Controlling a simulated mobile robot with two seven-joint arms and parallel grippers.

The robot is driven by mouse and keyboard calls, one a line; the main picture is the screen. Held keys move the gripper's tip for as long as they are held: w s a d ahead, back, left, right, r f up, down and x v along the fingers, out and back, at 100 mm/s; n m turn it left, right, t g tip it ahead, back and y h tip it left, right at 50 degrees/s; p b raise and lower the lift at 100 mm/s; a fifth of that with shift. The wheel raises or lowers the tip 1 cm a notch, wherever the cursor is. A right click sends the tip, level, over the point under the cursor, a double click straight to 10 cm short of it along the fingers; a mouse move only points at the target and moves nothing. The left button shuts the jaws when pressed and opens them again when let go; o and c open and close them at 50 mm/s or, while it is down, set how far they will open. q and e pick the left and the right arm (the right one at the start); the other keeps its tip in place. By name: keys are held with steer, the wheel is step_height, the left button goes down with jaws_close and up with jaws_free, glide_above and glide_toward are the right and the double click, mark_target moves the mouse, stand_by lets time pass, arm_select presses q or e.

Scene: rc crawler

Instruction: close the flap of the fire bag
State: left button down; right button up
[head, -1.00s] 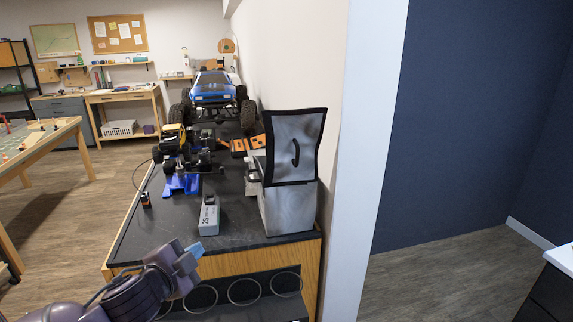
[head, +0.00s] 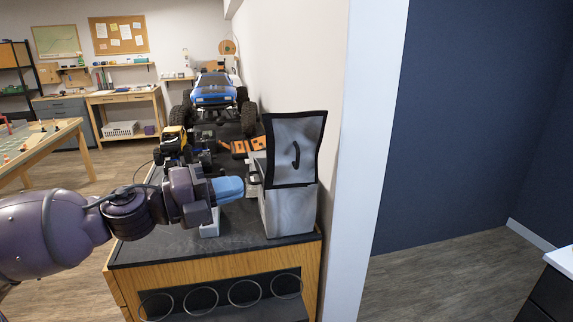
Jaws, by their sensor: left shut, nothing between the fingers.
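The fire bag (head: 288,212) is a silvery box-shaped bag standing at the right end of the dark workbench top, close to the wall. Its flap (head: 308,149), silver with a black border and a dark curved mark, stands raised above the bag. My left gripper (head: 240,188) is shut and empty. My right gripper is not in view.
A grey battery box (head: 210,227) is mostly hidden behind my left gripper. A blue crawler truck (head: 213,92), a yellow chassis (head: 174,139) and orange parts (head: 240,147) fill the bench's back. The bench front (head: 180,253) is clear. A white wall edge (head: 362,170) stands right.

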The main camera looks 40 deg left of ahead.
arm_select(q)
steer(key=w+a+x, duration=0.1)
steer(key=a+x, duration=0.1)
steer(key=x, duration=1)
steer(key=shift+w+a+r+p, duration=0.2)
steer(key=shift+a+r+p, duration=0.1)
steer(key=shift+p, duration=0.15)
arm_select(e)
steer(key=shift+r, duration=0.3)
arm_select(q)
steer(key=shift+w+r, duration=0.1)
steer(key=shift+r, duration=0.1)
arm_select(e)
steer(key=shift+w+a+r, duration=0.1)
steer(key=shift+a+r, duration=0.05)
arm_select(q)
steer(key=shift+a, duration=0.2)
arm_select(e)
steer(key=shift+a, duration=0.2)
arm_select(q)
steer(key=shift+w+a+r, duration=0.2)
steer(key=shift+w+r, duration=0.05)
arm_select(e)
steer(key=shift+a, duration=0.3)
